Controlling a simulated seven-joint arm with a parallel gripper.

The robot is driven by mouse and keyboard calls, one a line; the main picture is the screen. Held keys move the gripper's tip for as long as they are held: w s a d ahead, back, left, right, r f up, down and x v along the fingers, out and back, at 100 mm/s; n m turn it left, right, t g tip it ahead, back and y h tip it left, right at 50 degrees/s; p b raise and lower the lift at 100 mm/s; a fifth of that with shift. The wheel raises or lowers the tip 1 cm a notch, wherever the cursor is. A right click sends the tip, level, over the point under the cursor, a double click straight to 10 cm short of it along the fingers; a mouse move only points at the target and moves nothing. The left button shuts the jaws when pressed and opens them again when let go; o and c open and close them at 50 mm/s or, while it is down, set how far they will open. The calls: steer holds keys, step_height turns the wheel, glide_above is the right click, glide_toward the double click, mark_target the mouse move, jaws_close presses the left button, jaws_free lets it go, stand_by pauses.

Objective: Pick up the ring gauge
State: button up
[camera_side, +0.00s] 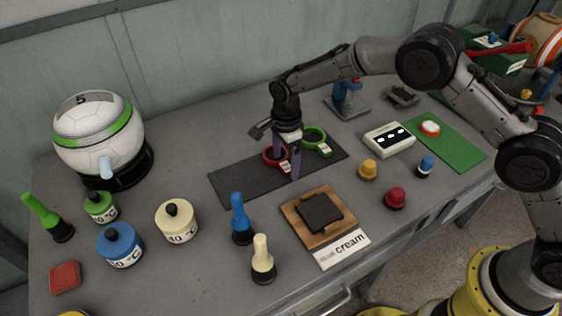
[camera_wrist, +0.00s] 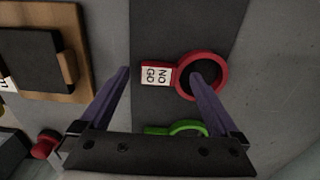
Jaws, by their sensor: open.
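A red ring gauge with a white tag marked "NO GO" (camera_side: 266,157) lies flat on the dark mat (camera_side: 236,187); its ring also shows in the wrist view (camera_wrist: 223,83). A green ring gauge (camera_side: 322,136) with a white tag lies on the same mat, to the right of the red one in the side view. In the wrist view it (camera_wrist: 190,127) is partly hidden by my gripper. My gripper (camera_side: 287,167) points down, open and empty, over the red gauge. In the wrist view (camera_wrist: 160,72) one finger appears over the ring's opening, the other left of the tag. Fingertip height is unclear.
Yellow (camera_side: 367,170) and red (camera_side: 395,198) knobs stand to the right. Handled stamps and weights (camera_side: 176,222) stand to the left.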

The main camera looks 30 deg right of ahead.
steer(key=shift+f, duration=0.3)
steer(key=c, duration=1.5)
steer(key=shift+r, duration=0.2)
